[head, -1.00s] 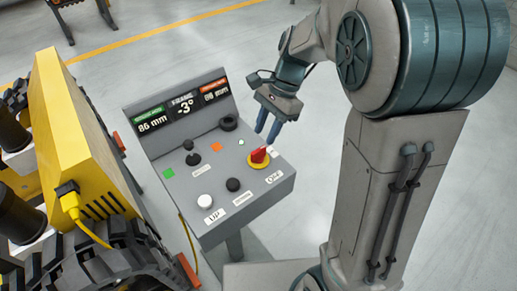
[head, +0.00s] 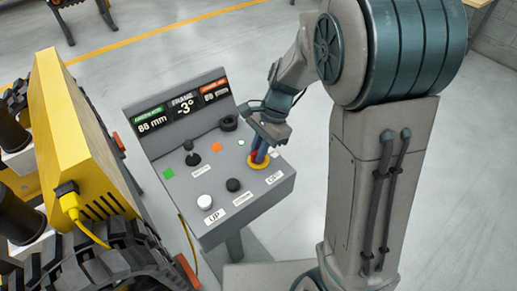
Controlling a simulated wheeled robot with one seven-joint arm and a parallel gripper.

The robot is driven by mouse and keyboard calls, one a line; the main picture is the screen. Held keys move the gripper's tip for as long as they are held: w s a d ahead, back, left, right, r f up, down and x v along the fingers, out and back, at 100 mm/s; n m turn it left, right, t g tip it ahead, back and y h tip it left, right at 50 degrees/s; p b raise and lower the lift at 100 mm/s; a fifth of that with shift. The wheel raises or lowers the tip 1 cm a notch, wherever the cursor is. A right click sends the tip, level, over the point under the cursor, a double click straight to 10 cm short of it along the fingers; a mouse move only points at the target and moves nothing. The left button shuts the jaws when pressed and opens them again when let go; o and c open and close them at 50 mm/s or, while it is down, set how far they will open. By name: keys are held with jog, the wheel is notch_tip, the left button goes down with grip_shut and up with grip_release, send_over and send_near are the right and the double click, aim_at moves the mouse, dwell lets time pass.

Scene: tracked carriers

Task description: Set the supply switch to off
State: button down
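The grey control console (head: 150,160) stands at the centre left.
The panel also bears a black joystick (head: 192,155), a white button (head: 205,202), a black button (head: 233,185) and a black round knob (head: 228,123). A yellow tracked carrier (head: 75,130) with a yellow cable stands close on the left. Floor behind the console is clear.

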jog(key=shift+n, duration=0.3)
jog(key=n+g+h+p, duration=0.1)
jog(key=n, duration=0.2)
jog(key=shift+r+n, duration=0.1)
jog(key=shift+n, duration=0.3)
jog(key=n, duration=0.2)
jog(key=n+g+h+p, duration=0.1)
jog(key=n, duration=0.1)
jog(key=shift+h, duration=0.3)
jog(key=n+h, duration=0.1)
jog(key=n, duration=0.1)
jog(key=n+p, duration=0.1)
jog(key=n, duration=0.2)
jog(key=shift+h, duration=0.4)
jog(key=n, duration=0.2)
jog(key=n+h, duration=0.1)
jog(key=n, duration=0.1)
jog(key=shift+t+h, duration=0.3)
jog(key=shift+n, duration=0.3)
jog(key=c, duration=1.5)
grip_release()
